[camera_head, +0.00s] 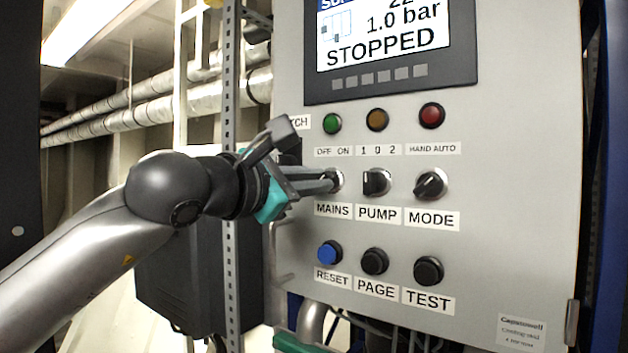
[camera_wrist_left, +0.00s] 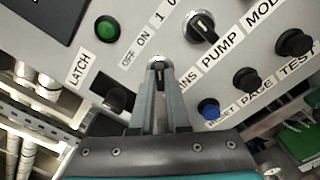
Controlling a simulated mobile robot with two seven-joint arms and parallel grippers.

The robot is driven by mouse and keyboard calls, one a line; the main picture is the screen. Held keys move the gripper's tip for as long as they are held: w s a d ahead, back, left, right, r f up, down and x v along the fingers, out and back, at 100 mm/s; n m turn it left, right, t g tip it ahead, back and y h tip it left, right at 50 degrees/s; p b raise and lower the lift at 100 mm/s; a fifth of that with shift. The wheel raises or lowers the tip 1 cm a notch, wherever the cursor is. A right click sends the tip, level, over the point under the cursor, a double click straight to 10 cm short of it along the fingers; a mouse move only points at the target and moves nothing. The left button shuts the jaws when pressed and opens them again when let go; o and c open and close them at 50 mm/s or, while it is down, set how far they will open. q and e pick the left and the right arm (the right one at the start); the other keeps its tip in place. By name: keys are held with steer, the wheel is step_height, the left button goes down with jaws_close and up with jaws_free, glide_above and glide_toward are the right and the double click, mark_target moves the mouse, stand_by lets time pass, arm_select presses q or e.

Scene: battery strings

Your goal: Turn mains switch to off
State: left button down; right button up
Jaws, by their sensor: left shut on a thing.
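The mains switch (camera_head: 336,181) is a knob on the grey control panel, between the OFF ON label above and the MAINS label below. My left gripper (camera_head: 328,182) reaches it from the left, and its fingers are shut on the knob. In the left wrist view the mains switch (camera_wrist_left: 159,64) shows between the tips of my left gripper (camera_wrist_left: 160,72). The fingers cover most of the knob, so I cannot tell which way it points. My right gripper is not in view.
The pump switch (camera_head: 376,183) and mode switch (camera_head: 431,184) sit to the right. The blue reset button (camera_head: 329,253) is below. A green lamp (camera_head: 332,123) is above. A black latch (camera_wrist_left: 112,98) is close beside the left fingers. A screen (camera_head: 390,40) reads STOPPED.

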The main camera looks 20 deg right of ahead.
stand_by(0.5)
arm_select(q)
steer(key=shift+w+a+n+b, duration=0.1)
steer(key=shift+n+b, duration=3.85)
steer(key=shift+n, duration=0.5)
steer(key=shift+w+a+n+b, duration=0.1)
steer(key=shift+n+b, duration=3.85)
steer(key=shift+n, duration=0.5)
steer(key=c, duration=0.9)
jaws_free()
